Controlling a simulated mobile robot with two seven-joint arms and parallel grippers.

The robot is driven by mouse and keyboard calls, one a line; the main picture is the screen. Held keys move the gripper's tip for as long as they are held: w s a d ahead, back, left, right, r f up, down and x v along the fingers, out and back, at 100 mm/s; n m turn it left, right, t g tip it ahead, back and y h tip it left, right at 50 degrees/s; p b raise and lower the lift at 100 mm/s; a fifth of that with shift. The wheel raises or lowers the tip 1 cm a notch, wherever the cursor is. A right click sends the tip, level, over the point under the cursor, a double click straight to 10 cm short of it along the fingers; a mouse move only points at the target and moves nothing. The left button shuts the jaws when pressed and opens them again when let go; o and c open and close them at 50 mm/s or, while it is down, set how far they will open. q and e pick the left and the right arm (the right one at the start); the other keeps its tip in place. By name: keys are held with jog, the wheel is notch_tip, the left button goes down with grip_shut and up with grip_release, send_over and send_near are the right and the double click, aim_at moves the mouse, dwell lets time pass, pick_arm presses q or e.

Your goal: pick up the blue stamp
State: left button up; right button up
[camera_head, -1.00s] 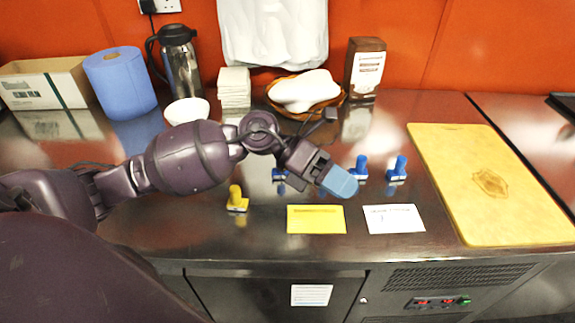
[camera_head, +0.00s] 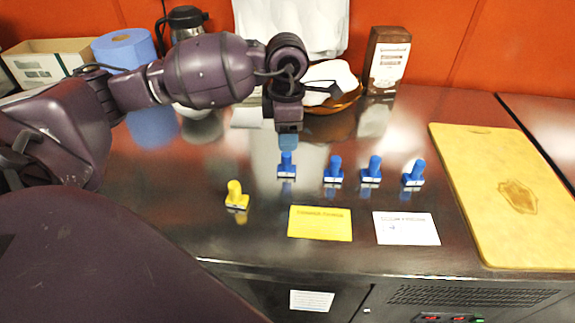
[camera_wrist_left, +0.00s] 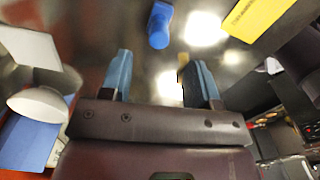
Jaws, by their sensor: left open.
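Several blue stamps stand upright in a row on the dark metal counter: the leftmost (camera_head: 287,166), then a second (camera_head: 333,170), a third (camera_head: 371,170) and the rightmost (camera_head: 413,174). My left gripper (camera_head: 288,142) points down, directly behind or above the leftmost stamp; the gap is hard to judge. In the left wrist view my gripper (camera_wrist_left: 160,78) is open with nothing between its blue fingertips. A blue stamp (camera_wrist_left: 160,25) shows just beyond the tips, roughly centred between them. My right gripper is not in view.
A yellow stamp (camera_head: 236,196) stands at left. A yellow card (camera_head: 320,223) and a white card (camera_head: 406,228) lie in front. A cutting board (camera_head: 505,190) lies at right. Behind stand a bowl-like basket (camera_head: 340,103), a brown box (camera_head: 387,62) and a flask (camera_head: 186,22).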

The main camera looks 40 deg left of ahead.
aim_at(286, 154)
pick_arm(q)
jog(key=shift+f, duration=1.5)
notch_tip(286, 154, down, 4)
jog(key=shift+a+f+b, duration=0.1)
jog(key=shift+b, duration=0.2)
jog(key=shift+f, duration=0.15)
jog(key=c, duration=1)
jog(key=shift+r, duration=0.6)
notch_tip(286, 154, up, 19)
jog(key=shift+f+p, duration=0.1)
jog(key=shift+p, duration=0.85)
